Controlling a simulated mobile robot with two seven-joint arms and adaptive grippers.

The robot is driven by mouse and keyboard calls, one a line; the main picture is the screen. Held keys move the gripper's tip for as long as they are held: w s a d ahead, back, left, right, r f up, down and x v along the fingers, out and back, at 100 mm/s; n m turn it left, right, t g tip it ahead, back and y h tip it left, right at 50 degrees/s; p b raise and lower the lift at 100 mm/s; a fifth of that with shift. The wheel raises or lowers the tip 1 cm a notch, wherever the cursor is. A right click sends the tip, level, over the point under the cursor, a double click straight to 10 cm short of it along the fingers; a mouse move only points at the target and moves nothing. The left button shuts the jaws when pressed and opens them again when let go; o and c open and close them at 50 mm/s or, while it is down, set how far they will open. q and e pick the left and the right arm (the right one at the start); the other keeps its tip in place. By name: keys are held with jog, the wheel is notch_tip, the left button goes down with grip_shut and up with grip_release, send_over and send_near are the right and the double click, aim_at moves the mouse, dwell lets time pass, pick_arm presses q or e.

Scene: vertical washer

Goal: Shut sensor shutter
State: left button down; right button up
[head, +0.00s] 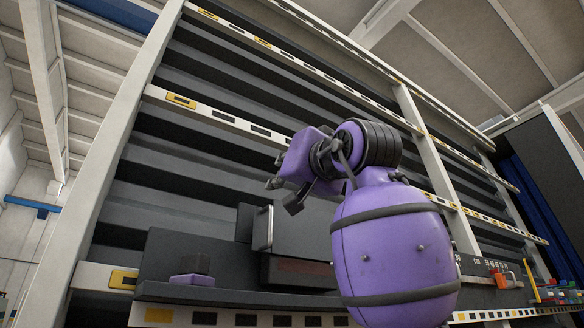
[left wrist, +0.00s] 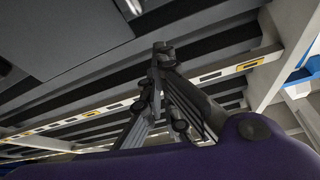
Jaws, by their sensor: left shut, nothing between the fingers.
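A dark grey box-like unit (head: 305,232) stands on the shelf in the head view, with a pale upright handle (head: 263,228) at its left side. A dark reddish panel (head: 298,271) shows low on it. Which part is the sensor shutter I cannot tell for sure. My left gripper (head: 284,194) is above and right of the handle, apart from it in the picture. In the left wrist view its dark fingers (left wrist: 160,58) are together and empty. A flat grey panel (left wrist: 65,35) fills the upper left there. My arm hides the unit's right side.
A dark shelf (head: 235,296) carries a purple block with a dark top (head: 192,279) left of the unit. White rack beams (head: 235,118) with yellow labels cross the slatted wall. Small colored items (head: 560,294) stand at the far right.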

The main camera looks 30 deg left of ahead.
aim_at(282, 211)
pick_arm(q)
notch_tip(282, 211, down, 3)
jog(key=shift+d, duration=0.1)
dwell(0.3)
jog(key=shift+w+f, duration=0.1)
jog(key=shift+f, duration=2.45)
jog(key=shift+r, duration=0.1)
